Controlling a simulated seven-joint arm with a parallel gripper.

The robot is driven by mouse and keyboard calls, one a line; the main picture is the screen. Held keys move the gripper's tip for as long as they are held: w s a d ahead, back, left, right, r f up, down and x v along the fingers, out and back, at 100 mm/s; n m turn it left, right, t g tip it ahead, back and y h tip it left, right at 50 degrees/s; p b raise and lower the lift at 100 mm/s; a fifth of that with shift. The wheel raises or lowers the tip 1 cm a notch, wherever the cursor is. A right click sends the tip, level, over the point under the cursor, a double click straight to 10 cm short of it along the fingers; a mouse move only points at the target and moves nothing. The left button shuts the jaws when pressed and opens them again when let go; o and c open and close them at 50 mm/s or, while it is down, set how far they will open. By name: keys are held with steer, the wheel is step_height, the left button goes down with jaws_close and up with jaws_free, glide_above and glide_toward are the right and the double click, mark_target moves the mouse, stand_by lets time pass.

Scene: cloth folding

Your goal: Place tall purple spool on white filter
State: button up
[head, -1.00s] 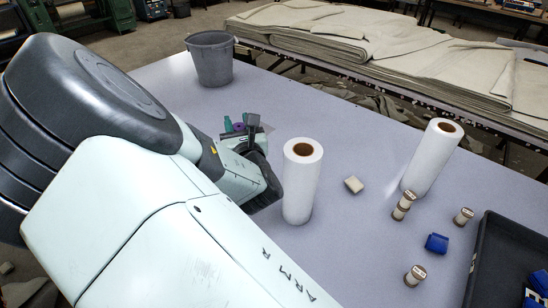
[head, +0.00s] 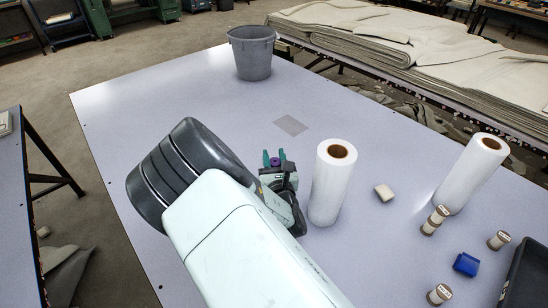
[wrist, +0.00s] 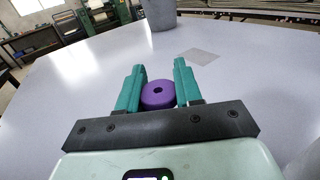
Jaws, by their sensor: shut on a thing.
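The purple spool (head: 276,163) sits between the teal fingers of my gripper (head: 274,157), which is shut on it. In the wrist view the spool (wrist: 157,95) shows its round top and centre hole, with a finger on either side; its lower part is hidden. The white filter looks like a thin, greyish, see-through square (head: 290,125) lying flat and bare on the table. It is beyond my gripper and slightly right of it, also seen in the wrist view as a pale square (wrist: 201,56). The gripper and spool are apart from it.
A tall white roll (head: 331,185) stands close to the right of my gripper. A grey bucket (head: 252,55) stands at the far edge. A beige block (head: 384,193), another roll (head: 470,175), small spools and a blue item (head: 466,264) lie right. The left tabletop is clear.

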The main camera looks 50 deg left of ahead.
steer(key=shift+f, duration=0.1)
steer(key=o, duration=1)
steer(key=v, duration=1.2)
